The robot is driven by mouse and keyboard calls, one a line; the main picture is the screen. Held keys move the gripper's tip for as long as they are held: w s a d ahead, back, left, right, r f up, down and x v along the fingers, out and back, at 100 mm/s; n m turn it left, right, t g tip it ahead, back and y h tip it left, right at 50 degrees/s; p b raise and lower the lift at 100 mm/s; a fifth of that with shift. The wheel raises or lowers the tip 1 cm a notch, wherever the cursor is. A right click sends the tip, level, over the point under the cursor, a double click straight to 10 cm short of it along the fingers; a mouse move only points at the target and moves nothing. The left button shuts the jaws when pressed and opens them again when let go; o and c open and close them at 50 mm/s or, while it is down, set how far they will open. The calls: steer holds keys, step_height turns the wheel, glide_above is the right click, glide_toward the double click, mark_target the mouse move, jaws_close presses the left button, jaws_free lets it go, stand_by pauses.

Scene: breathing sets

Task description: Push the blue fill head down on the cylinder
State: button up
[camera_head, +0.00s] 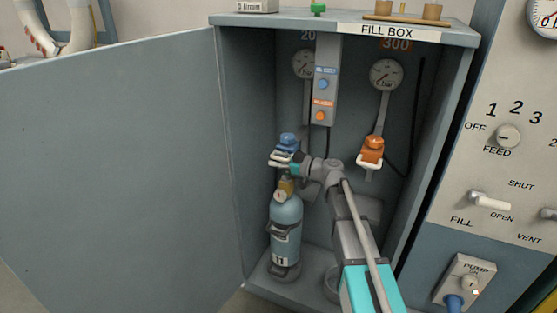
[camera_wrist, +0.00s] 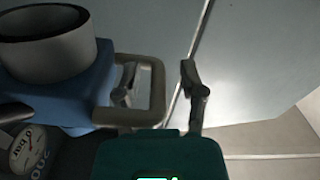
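The blue fill head (camera_head: 288,141) is right above the brass valve (camera_head: 287,187) of the blue-grey cylinder (camera_head: 286,225), which stands upright in the fill box. Whether head and valve touch I cannot tell. In the wrist view the fill head (camera_wrist: 80,95) fills the left side, with a pale loop handle (camera_wrist: 158,95) sticking out right. My gripper (camera_wrist: 158,72) is open: one finger shows within the loop, the other stands right of it, with the loop's outer bar between them and a gap beside the right finger. In the head view my gripper (camera_head: 297,167) is partly hidden at the handle.
An orange fill head (camera_head: 372,150) hangs to the right under the 300 gauge (camera_head: 386,74). A grey panel with blue and orange buttons (camera_head: 325,92) is behind. The open door (camera_head: 120,170) stands left; the control panel (camera_head: 490,170) is right of the box.

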jaws_close()
steer(key=shift+f, duration=0.15)
step_height(320, 180, down, 8)
steer(key=b, duration=0.8)
steer(key=shift+s+r, duration=0.2)
steer(key=shift+r, duration=0.05)
steer(key=shift+c, duration=0.3)
jaws_free()
steer(key=shift+f, duration=0.1)
steer(key=shift+o, duration=0.6)
steer(key=shift+w, duration=0.15)
